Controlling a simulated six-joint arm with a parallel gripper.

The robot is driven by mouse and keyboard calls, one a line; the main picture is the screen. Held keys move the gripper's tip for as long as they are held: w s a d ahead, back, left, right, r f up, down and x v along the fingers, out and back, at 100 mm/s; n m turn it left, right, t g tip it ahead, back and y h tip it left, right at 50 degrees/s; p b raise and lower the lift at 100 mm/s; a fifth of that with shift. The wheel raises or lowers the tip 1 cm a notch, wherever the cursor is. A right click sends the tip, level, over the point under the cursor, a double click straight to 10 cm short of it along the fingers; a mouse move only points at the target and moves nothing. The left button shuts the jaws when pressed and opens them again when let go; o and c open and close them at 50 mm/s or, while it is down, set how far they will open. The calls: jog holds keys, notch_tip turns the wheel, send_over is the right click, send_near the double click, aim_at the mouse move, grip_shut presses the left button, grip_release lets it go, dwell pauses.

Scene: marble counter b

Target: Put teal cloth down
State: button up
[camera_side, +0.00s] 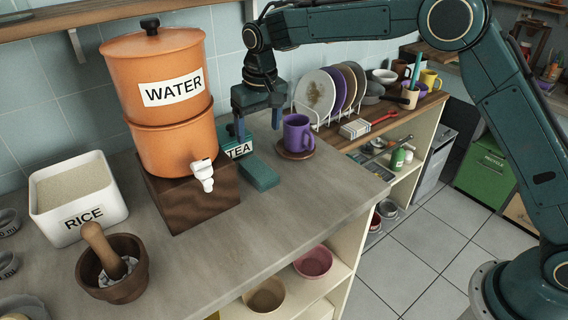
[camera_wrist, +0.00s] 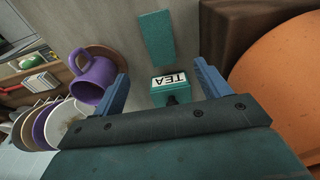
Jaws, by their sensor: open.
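The teal cloth (camera_side: 260,173) lies flat on the grey counter in front of the teal TEA tin (camera_side: 238,149), a flat oblong. It also shows in the wrist view (camera_wrist: 157,37), at the top centre, apart from my fingers. My gripper (camera_side: 258,127) is open and empty, pointing down above the counter by the tin. In the wrist view the tin (camera_wrist: 170,86) appears between my two blue fingers (camera_wrist: 162,80), with the cloth beyond it. The tin is partly hidden by my gripper in the side view.
A purple mug (camera_side: 297,134) on a round brown coaster (camera_side: 294,154) stands close right of the cloth. The orange water dispenser (camera_side: 160,95) on its wooden block (camera_side: 190,200) stands left. Plates in a rack (camera_side: 318,118) are behind right.

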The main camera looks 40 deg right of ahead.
jog(key=s+d+r+t, duration=0.1)
jog(key=s+d+r, duration=0.4)
jog(key=s+r, duration=0.3)
jog(key=s+d+r+t, duration=0.1)
jog(key=s+d+r, duration=0.5)
jog(key=s, duration=0.4)
jog(key=s+d+f+t, duration=0.1)
jog(key=s+d+f, duration=0.1)
jog(key=s, duration=0.8)
jog(key=s+d+f+t, duration=0.1)
jog(key=s+d+f, duration=0.1)
jog(key=s, duration=0.9)
jog(key=shift+d, duration=0.25)
jog(key=shift+o, duration=0.6)
jog(key=shift+w, duration=0.15)
